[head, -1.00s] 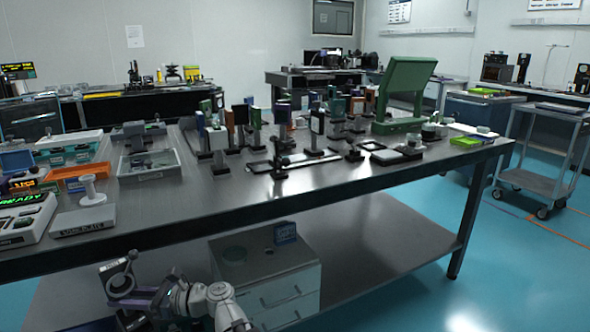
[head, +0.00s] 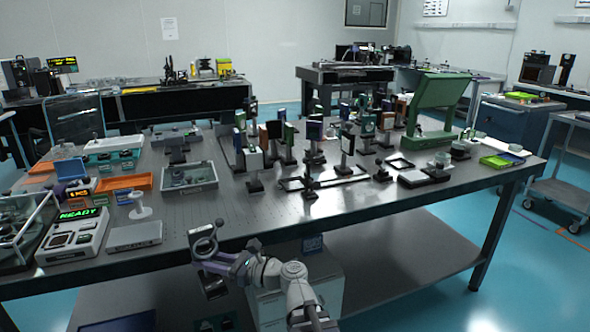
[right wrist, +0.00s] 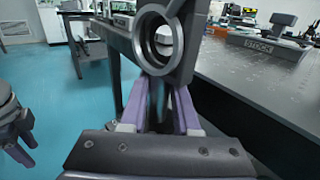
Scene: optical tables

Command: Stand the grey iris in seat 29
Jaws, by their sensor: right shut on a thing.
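The grey iris, a dark ring-shaped mount, is held in my right gripper (head: 224,264), low in front of the table's front edge in the head view. Its ring (head: 204,247) faces the camera, with a small round knob above it. In the right wrist view the iris (right wrist: 186,50) stands above the two purple fingers of the gripper (right wrist: 158,98), which are shut on its lower part. Seat 29 cannot be picked out; no seat number is readable.
The steel table (head: 370,225) carries several mounted optics on posts towards its middle and back. A grey tray (head: 188,177), a READY device (head: 78,230) and a grey plate (head: 134,236) with a white post stand on the left. The front strip is mostly clear.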

